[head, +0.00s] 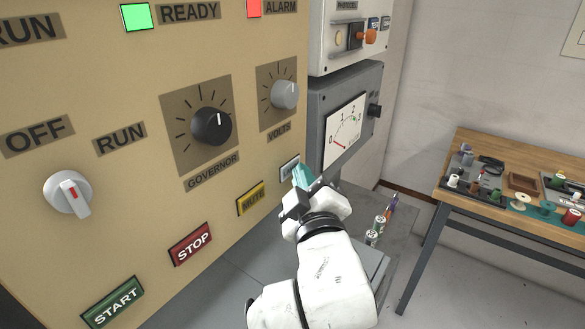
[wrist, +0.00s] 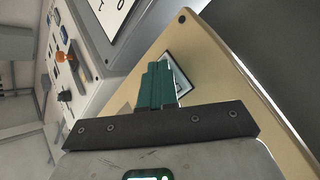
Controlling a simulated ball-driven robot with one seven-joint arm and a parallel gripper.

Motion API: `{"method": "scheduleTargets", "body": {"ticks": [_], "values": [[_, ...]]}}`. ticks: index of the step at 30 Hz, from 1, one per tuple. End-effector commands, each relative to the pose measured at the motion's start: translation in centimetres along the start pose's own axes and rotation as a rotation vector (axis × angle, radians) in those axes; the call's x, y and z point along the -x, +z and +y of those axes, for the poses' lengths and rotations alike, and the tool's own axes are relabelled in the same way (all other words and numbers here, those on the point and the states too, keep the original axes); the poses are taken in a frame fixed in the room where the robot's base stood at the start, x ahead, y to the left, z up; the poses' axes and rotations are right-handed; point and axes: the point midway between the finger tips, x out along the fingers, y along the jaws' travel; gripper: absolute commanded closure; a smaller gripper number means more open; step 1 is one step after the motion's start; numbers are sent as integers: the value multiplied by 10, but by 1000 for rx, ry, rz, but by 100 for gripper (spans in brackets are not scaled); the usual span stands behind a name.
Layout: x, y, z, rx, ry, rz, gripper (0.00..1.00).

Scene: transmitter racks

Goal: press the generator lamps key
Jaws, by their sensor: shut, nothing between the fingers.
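A pale key (head: 289,165) in a dark frame sits on the tan panel, right of the yellow MUTE key (head: 251,198). Its lettering is too small to read, so I cannot tell from it whether it is the generator lamps key. My gripper (head: 299,173) is shut and empty, its teal fingertips just in front of this key, hiding its lower right part. In the wrist view the shut green fingers (wrist: 157,72) point at the tan panel, overlapping the framed key (wrist: 180,76). I cannot tell whether they touch it.
The green START key (head: 113,302), red STOP key (head: 191,244), governor knob (head: 211,126) and volts knob (head: 285,94) share the panel. A grey meter box (head: 372,83) stands just right. A workbench (head: 452,190) with small parts is farther right.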

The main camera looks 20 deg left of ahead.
Motion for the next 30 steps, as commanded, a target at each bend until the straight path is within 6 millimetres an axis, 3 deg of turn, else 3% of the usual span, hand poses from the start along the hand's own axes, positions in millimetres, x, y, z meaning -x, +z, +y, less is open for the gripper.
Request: {"method": "scheduleTargets", "body": {"ticks": [23, 30], "values": [[12, 8, 9, 0, 0, 0, 100], [26, 17, 20, 0, -1, -1, 100]]}}
